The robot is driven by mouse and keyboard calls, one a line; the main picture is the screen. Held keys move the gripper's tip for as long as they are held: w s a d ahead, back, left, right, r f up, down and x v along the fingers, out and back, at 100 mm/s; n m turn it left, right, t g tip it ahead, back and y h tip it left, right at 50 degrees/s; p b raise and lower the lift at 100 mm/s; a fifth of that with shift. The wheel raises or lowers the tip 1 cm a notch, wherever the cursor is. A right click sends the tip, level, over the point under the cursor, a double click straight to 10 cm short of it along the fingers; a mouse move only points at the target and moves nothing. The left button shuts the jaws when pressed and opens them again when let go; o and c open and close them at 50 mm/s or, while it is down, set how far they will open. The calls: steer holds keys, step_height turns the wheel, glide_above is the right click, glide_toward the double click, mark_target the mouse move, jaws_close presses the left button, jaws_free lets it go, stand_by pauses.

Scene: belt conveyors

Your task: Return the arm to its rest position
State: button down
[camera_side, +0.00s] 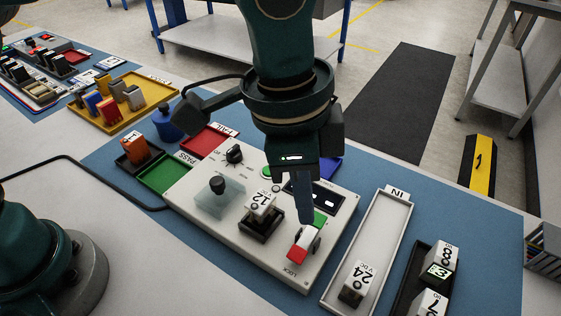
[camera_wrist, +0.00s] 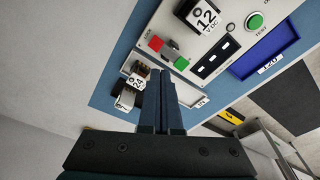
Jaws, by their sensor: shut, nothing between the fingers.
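My gripper (camera_side: 305,221) points down over the right end of the light grey test panel (camera_side: 225,225). Its fingers are shut with nothing between them. In the side view the tips overlap the lock switch (camera_side: 298,254), a lever between red and green patches. The wrist view shows the closed fingers (camera_wrist: 160,72) below the lock switch (camera_wrist: 172,52) in the picture; I cannot tell the height gap. A white 12 VDC block (camera_side: 262,203) sits in the panel's dark socket and also shows in the wrist view (camera_wrist: 205,18).
An IN tray (camera_side: 378,230) right of the panel holds a 24 VDC block (camera_side: 357,280). A black rack (camera_side: 408,290) holds several blocks. Green (camera_side: 165,177) and red (camera_side: 212,140) trays lie left. A knob (camera_side: 217,185) and dial (camera_side: 234,154) stand up from the panel.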

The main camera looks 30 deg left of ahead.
steer(key=w+a+r+n+t, duration=0.25)
steer(key=a+r+n, duration=0.25)
steer(key=a+r, duration=0.6)
steer(key=s+a+f+n+t+y, duration=0.1)
steer(key=s+a+f+n+t, duration=0.1)
steer(key=s+a+f+n, duration=0.5)
steer(key=s+a+f, duration=0.1)
steer(key=s+a, duration=0.2)
steer(key=a, duration=0.3)
steer(key=shift+s+f+y, duration=0.2)
steer(key=shift+y, duration=0.1)
